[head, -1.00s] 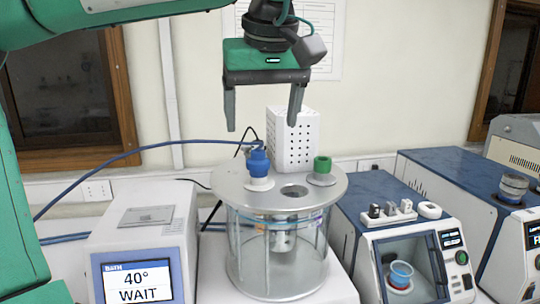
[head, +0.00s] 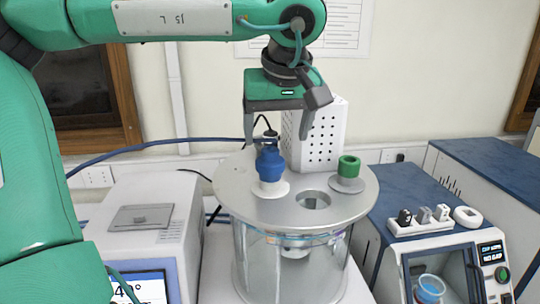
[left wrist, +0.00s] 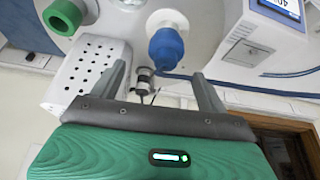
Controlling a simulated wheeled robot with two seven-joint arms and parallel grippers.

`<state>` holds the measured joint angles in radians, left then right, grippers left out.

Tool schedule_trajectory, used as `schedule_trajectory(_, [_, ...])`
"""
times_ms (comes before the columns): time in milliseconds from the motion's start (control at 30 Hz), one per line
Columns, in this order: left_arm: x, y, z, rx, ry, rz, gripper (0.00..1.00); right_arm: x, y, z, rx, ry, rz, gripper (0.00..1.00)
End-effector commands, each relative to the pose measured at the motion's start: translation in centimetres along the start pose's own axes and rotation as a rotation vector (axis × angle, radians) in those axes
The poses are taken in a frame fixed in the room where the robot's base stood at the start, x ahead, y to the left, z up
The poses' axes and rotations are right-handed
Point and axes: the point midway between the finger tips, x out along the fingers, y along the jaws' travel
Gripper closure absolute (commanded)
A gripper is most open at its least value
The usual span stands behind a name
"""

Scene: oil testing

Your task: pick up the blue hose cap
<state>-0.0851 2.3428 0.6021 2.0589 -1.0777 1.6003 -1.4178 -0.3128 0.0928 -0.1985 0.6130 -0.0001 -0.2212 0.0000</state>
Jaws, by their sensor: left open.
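The blue hose cap (head: 269,165) stands upright in a white collar (head: 270,188) on the round metal lid (head: 240,204) of the glass bath. My left gripper (head: 278,142) points down behind and above the lid, fingers apart and empty. In the head view its left finger ends close to the cap's top, and its right finger is over the white perforated box. In the left wrist view the blue cap (left wrist: 166,48) is ahead of the spread fingers (left wrist: 160,75), apart from them. My right gripper is not in view.
A green cap (head: 349,167) stands on the lid's right, with an open hole (head: 313,200) between. A white perforated box (head: 320,140) stands behind the lid. A blue hose (head: 150,149) runs along the wall. Instruments flank the bath.

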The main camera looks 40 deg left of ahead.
Motion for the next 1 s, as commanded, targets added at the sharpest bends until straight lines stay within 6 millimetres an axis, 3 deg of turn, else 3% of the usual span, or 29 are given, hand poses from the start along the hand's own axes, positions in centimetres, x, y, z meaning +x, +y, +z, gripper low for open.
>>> schedule_trajectory(300, [2.7,-0.6,-0.2,0.002,-0.004,-0.001,0.24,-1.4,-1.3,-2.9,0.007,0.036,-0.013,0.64])
schedule_trajectory(500, [5.3,-0.8,-0.2,0.0,-0.001,0.0,0.24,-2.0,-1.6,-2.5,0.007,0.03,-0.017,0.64])
schedule_trajectory(767, [5.8,-0.8,-0.2,-0.002,0.001,0.001,0.24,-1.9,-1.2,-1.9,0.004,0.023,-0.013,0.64])
schedule_trajectory(833, [5.8,-0.8,-0.2,-0.002,0.001,0.001,0.31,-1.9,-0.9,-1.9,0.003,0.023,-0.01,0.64])
schedule_trajectory(1000, [5.8,-0.8,-0.2,-0.002,0.001,0.001,0.65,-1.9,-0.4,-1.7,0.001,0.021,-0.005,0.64])
